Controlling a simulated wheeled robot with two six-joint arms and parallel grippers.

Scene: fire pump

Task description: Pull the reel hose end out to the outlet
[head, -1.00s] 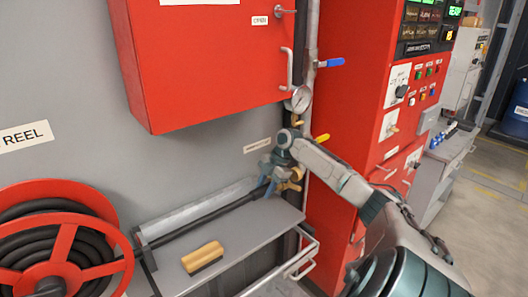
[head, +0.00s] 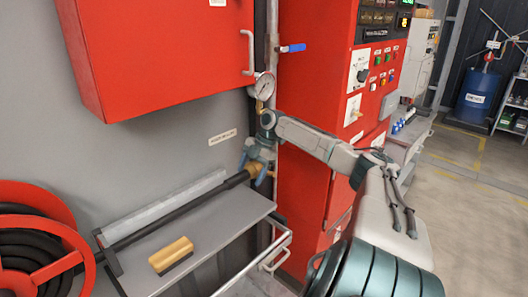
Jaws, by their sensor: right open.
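The black reel hose (head: 185,212) runs from the reel (head: 48,250) at the left, over the grey shelf, up to the right. Its right end meets a brass fitting (head: 253,170) at my right gripper. I cannot tell whether this brass belongs to the hose end or to the outlet. My right gripper (head: 260,168) is open, its fingers pointing down beside the brass fitting in front of the vertical pipe. The gripper partly hides the outlet area. My left gripper is out of view.
A wooden brush (head: 171,255) lies on the grey shelf (head: 215,228). A red cabinet (head: 165,55) overhangs the wall above. A pressure gauge (head: 264,87) and blue-handled valve (head: 292,48) sit on the pipe. A red control panel (head: 318,110) stands behind my right arm.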

